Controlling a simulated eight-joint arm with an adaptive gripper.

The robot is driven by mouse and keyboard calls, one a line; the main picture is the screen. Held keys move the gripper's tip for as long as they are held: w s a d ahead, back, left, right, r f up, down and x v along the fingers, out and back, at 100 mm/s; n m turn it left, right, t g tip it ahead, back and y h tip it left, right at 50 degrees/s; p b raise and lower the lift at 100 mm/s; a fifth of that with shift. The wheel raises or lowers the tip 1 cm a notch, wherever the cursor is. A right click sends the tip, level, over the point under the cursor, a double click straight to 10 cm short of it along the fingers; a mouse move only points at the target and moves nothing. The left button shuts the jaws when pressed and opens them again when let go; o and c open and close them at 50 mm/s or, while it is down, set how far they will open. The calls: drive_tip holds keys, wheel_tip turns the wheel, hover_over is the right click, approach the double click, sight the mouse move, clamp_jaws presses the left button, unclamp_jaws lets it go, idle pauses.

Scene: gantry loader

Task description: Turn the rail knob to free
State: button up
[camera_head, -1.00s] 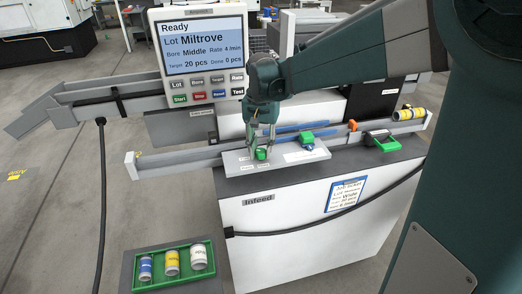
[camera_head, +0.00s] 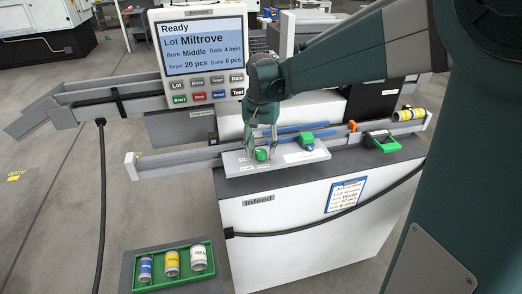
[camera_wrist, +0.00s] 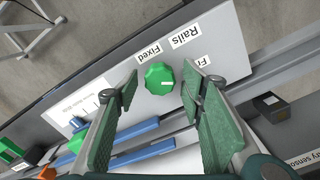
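The green rail knob (camera_head: 261,155) sits on the light grey panel (camera_head: 236,166) on top of the infeed unit. In the wrist view the knob (camera_wrist: 159,79) has a scalloped edge. The words "Rails" and "Fixed" are beside it, and a label starting "Fr" is partly hidden by the right finger. My gripper (camera_wrist: 160,73) is open, with one finger on each side of the knob and a visible gap to both. In the head view my gripper (camera_head: 259,152) points down at the knob.
A display panel (camera_head: 205,45) reading "Ready" stands behind, left of my arm. Guide rails (camera_head: 190,158) run past the panel. A blue slider with a green block (camera_head: 306,140) is right of the knob. A green tray (camera_head: 174,281) with cylinders lies front left.

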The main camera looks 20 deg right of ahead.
sight(263, 153)
drive_tip(key=shift+r, duration=0.1)
wheel_tip(263, 153, up, 12)
idle(0.7)
idle(0.3)
drive_tip(key=s+f+n+t+b, duration=0.2)
drive_tip(key=s+f, duration=0.3)
drive_tip(key=s, duration=0.4)
drive_tip(key=s+d+f+n+t+b, duration=0.1)
drive_tip(key=s+f+n+t+b, duration=0.1)
drive_tip(key=s+f, duration=0.3)
drive_tip(key=s+d+f+n+t+b, duration=0.1)
drive_tip(key=s+f, duration=0.4)
drive_tip(key=s, duration=0.8)
drive_tip(key=shift+s+d+n+t+b, duration=0.2)
drive_tip(key=shift+n+t+b, duration=0.35)
drive_tip(key=shift+t, duration=0.55)
